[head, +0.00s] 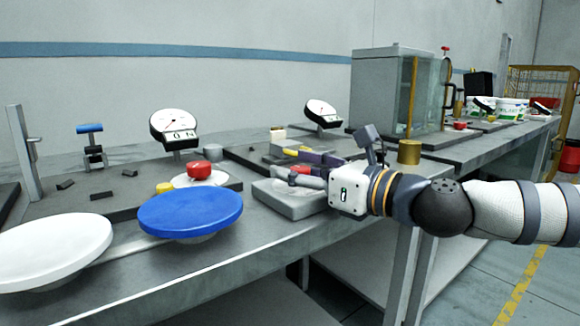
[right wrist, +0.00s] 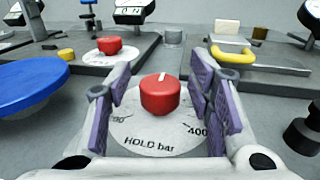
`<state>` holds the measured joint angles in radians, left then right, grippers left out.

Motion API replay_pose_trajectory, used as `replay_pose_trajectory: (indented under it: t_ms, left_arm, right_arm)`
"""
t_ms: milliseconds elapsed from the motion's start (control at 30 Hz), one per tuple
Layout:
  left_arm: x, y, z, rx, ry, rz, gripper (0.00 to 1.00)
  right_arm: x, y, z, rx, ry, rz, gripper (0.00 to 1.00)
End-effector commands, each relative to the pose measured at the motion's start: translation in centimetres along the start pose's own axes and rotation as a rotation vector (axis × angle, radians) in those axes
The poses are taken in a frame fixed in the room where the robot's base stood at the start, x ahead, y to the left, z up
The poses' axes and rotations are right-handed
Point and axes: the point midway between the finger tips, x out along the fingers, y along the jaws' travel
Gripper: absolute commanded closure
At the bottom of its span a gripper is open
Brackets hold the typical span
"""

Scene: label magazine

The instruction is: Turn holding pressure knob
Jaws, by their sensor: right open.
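The holding pressure knob (right wrist: 160,96) is red and round with a white pointer mark on top. It sits on a white dial (right wrist: 150,145) printed "HOLD bar", with 200 at left and 400 at right; the mark points up, slightly right. My right gripper (right wrist: 162,82) is open, its purple-padded fingers on either side of the knob with gaps showing. In the head view the right gripper (head: 290,164) reaches over the grey block (head: 284,205), and a little red of the knob (head: 300,169) shows between the fingers. My left gripper is not in view.
A second red knob (head: 199,170) on a white dial stands to the left, with a blue disc (head: 190,212) and a white disc (head: 52,250) nearer the front. A yellow handle (right wrist: 231,53) is close beyond the right finger. A glass-sided cabinet (head: 398,90) stands farther back.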

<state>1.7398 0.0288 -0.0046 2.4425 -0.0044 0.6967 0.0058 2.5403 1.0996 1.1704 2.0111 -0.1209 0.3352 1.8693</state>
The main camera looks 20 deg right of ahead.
Motion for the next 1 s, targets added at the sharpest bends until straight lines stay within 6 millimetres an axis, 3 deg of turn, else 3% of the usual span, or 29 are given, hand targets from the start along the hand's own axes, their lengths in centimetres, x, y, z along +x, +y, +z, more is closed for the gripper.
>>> replay_pose_trajectory:
  t_ms: [133, 367, 567, 1000]
  left_arm:
    - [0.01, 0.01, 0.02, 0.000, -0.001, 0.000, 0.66]
    - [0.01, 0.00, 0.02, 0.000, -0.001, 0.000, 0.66]
    - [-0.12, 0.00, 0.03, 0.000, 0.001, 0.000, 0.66]
    - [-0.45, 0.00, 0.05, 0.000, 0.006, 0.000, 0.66]
  right_arm:
    - [0.00, 0.01, -0.02, 0.000, 0.000, 0.000, 0.52]
    - [0.01, 0.02, -0.02, 0.000, 0.000, 0.000, 1.00]
    - [0.06, 0.13, 0.08, 0.002, -0.001, -0.021, 1.00]
    - [0.14, 0.16, -0.02, 0.000, 0.001, -0.391, 1.00]
